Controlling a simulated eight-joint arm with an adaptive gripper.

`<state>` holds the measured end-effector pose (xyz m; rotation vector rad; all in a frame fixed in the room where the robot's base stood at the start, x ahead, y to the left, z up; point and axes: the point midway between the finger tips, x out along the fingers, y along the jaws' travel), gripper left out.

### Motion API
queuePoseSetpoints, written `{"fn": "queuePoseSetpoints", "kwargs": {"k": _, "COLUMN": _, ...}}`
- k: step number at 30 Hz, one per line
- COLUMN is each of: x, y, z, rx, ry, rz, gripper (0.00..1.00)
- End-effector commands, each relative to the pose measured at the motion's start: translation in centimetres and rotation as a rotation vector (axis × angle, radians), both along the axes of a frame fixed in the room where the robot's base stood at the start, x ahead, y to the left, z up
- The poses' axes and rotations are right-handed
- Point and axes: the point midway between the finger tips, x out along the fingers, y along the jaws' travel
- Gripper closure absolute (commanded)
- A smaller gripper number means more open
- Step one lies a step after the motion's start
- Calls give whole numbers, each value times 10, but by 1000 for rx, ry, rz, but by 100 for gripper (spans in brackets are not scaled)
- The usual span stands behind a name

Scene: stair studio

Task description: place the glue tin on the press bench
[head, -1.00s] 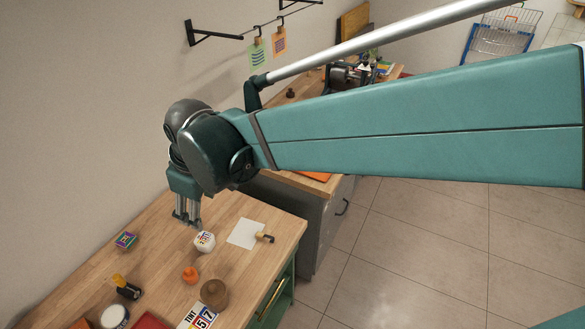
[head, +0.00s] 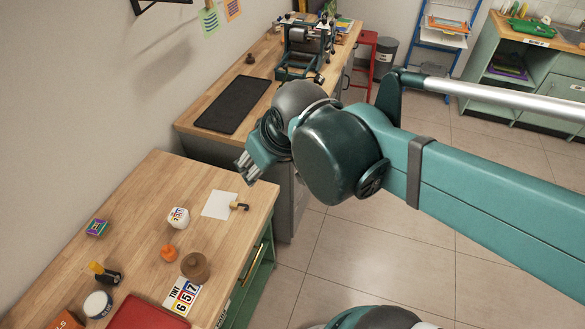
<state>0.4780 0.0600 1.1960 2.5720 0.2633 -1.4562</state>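Two candidates for the glue tin stand on the near wooden bench: a small white tin with coloured lettering (head: 178,218) and a round, white-topped tin (head: 98,304) at the lower left. I cannot tell which is the glue tin. The far bench (head: 262,66), bearing a press-like machine (head: 305,42), appears to be the press bench.
A black mat (head: 233,104) lies on the far bench. The near bench also holds white paper (head: 220,204), an orange knob-like item (head: 168,251), a brown round pot (head: 195,267), a number card (head: 183,294) and a red item (head: 148,314). Tiled floor is open at right.

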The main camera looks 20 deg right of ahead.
Motion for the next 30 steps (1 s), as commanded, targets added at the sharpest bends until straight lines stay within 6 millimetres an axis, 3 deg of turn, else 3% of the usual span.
{"fn": "queuePoseSetpoints", "kwargs": {"k": 6, "x": -25, "y": -38, "z": -6, "rx": 43, "ry": -45, "rz": -141, "gripper": 48}}
{"fn": "queuePoseSetpoints", "kwargs": {"k": 12, "x": -37, "y": -55, "z": -9, "rx": 67, "ry": -72, "rz": -216, "gripper": 48}}
{"fn": "queuePoseSetpoints", "kwargs": {"k": 30, "x": -40, "y": -60, "z": -10, "rx": 74, "ry": -80, "rz": -238, "gripper": 47}}
